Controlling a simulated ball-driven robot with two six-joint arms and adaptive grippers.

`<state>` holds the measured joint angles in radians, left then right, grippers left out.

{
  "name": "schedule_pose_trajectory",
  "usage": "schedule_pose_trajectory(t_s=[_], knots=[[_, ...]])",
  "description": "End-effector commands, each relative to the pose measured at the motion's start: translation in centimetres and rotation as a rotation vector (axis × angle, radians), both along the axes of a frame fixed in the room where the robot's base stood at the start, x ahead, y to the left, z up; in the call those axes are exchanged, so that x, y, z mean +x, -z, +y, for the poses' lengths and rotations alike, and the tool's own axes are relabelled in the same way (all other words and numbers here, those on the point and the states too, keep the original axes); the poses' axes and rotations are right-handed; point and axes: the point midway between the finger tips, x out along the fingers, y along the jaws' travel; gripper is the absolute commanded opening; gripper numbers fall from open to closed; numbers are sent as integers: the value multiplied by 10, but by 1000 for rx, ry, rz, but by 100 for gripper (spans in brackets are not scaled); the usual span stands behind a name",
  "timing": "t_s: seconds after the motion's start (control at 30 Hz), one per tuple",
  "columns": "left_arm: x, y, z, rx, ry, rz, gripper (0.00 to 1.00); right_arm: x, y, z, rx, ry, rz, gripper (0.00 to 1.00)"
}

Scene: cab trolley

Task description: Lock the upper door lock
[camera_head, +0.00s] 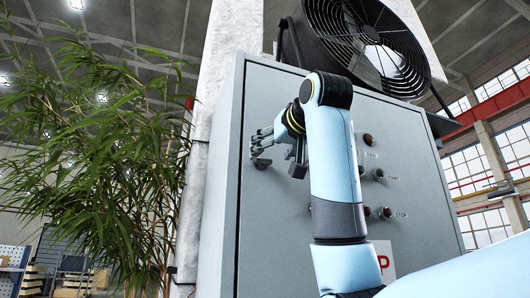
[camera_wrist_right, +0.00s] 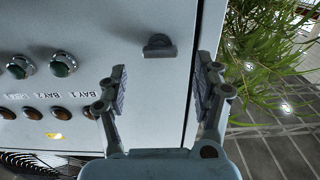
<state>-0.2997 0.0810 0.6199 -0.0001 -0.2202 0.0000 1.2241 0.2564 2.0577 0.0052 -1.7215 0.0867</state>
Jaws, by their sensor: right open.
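The door lock (camera_head: 261,163) is a small dark grey handle near the left edge of the grey cabinet door (camera_head: 250,225) in the head view. In the right wrist view the lock (camera_wrist_right: 159,47) stands out from the door, its flat side lying across the picture. My right gripper (camera_head: 264,142) is at the door, just above the lock in the head view. In the right wrist view the right gripper (camera_wrist_right: 162,82) is open and empty, with the lock beyond its fingertips, between their lines. I cannot tell if any finger touches the door. My left gripper is out of view.
Buttons and lamps, such as a green one (camera_wrist_right: 63,65), sit on the door beside the lock. A large black fan (camera_head: 375,45) is on top of the cabinet. A leafy plant (camera_head: 95,150) stands left of the cabinet, beside a pale column (camera_head: 232,30).

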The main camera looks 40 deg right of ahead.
Motion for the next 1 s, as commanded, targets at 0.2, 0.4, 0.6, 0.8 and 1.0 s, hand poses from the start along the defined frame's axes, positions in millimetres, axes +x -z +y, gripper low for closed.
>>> schedule_pose_trajectory(t_s=[0.2, 0.4, 0.6, 0.8, 1.0], knots=[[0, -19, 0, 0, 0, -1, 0, 36, -2, -8, 2, -1, 3, 67], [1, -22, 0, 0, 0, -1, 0, 48, 0, -11, 1, -1, 0, 67], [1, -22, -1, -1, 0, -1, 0, 48, 0, -11, 0, -1, 0, 67], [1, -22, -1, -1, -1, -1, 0, 48, 0, -11, 0, -1, 0, 46], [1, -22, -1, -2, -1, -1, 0, 48, 0, -11, 0, -1, -1, 20]])
